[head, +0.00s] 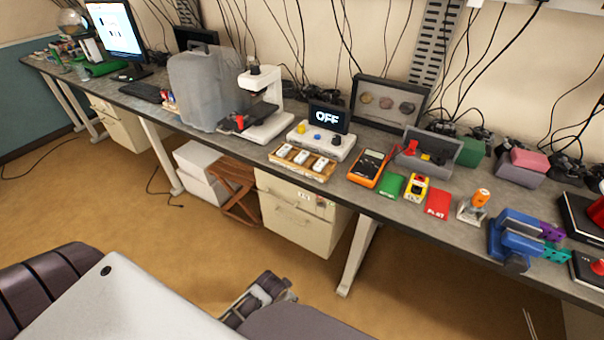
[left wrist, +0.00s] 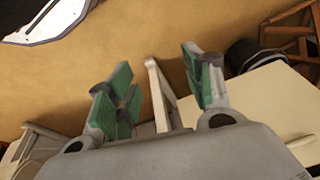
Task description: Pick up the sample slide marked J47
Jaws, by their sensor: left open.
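A wooden tray (head: 274,158) lies near the front edge of the bench in the head view. Three white slides sit in it: a left one (head: 284,150), a middle one (head: 301,157) and a right one (head: 319,165). Their markings are too small to read, so I cannot tell which is J47. My left gripper (head: 268,292) is low in front of the bench, well below and apart from the tray. In the left wrist view my left gripper (left wrist: 160,75) is open and empty, its green-padded fingers spread above the floor. My right gripper is not in view.
Behind the tray stand a control box with an "OFF" display (head: 327,117) and a white microscope (head: 262,100). An orange multimeter (head: 367,167) lies right of it. The bench front edge and a drawer cabinet (head: 300,213) are below the tray. Open floor lies left.

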